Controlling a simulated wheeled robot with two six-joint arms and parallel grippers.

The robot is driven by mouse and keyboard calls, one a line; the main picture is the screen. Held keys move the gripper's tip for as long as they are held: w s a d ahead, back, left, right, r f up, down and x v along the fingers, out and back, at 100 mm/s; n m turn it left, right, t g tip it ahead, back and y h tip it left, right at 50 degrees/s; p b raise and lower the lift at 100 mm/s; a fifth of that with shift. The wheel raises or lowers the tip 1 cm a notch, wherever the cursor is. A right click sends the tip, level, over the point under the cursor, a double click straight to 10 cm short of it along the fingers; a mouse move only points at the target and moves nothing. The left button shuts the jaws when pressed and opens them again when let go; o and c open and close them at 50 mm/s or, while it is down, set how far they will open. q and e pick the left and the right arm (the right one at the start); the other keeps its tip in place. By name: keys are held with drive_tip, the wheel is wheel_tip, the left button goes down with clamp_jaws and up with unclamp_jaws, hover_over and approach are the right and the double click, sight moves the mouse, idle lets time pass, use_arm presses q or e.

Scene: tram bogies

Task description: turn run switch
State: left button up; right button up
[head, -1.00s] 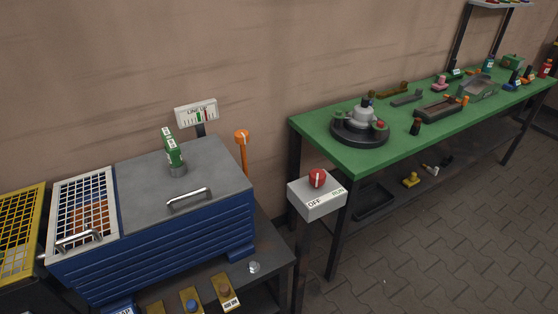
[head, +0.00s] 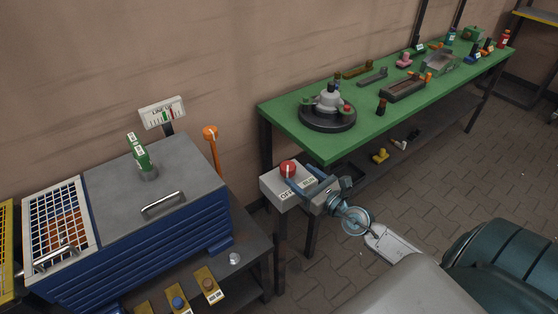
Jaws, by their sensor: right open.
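The run switch is a red round knob (head: 288,168) with a white pointer mark, on top of a grey switch box (head: 270,183) on a post. The label OFF shows on the box's front edge; the RUN end is largely covered by my gripper. My right gripper (head: 298,177) is open, its two blue-grey fingers reaching in from the right over the box. Its fingertips are close beside the knob on the right; I cannot tell whether they touch it. My left gripper is not in view.
A green workbench (head: 345,148) with a round black turntable (head: 328,120) and several parts stands behind the box. A blue cabinet (head: 165,245) with a green lever (head: 138,150) is on the left. An orange-topped post (head: 210,133) stands between them.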

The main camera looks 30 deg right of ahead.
sight(283, 162)
drive_tip(key=w, duration=0.5)
drive_tip(key=w+a, duration=0.1)
drive_tip(key=w, duration=0.2)
drive_tip(key=shift+w+a, duration=0.1)
drive_tip(key=shift+w, duration=0.05)
drive_tip(key=c, duration=1)
